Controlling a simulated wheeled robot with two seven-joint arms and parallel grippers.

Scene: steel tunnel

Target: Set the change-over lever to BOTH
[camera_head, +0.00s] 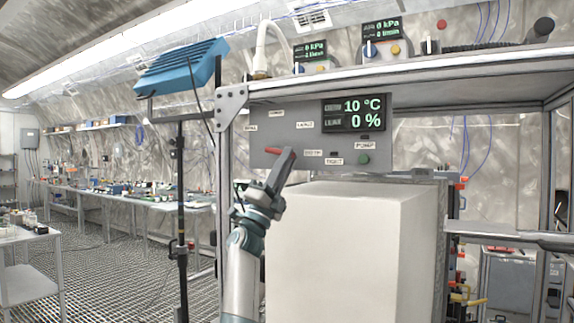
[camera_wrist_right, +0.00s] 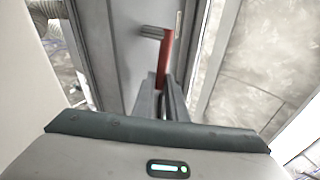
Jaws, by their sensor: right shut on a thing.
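The change-over lever (camera_head: 287,153) has a red grip and sits on the front of a grey control panel (camera_head: 267,141). In the right wrist view the red lever (camera_wrist_right: 167,52) runs down from a grey stub (camera_wrist_right: 152,32) into my fingers. My right gripper (camera_head: 277,176) is shut on the lever's lower part, and in the wrist view its fingertips (camera_wrist_right: 165,98) lie on either side of the red bar. Small white labels surround the lever; most, including any BOTH mark, are too small to read surely. My left gripper is not in view.
A green display (camera_head: 354,115) on the panel reads 10 °C and 0 %, above a green PUMP button (camera_head: 364,159). A large white box (camera_head: 335,250) stands just right of my right arm. A blue lamp (camera_head: 181,68) on a dark stand is to the left.

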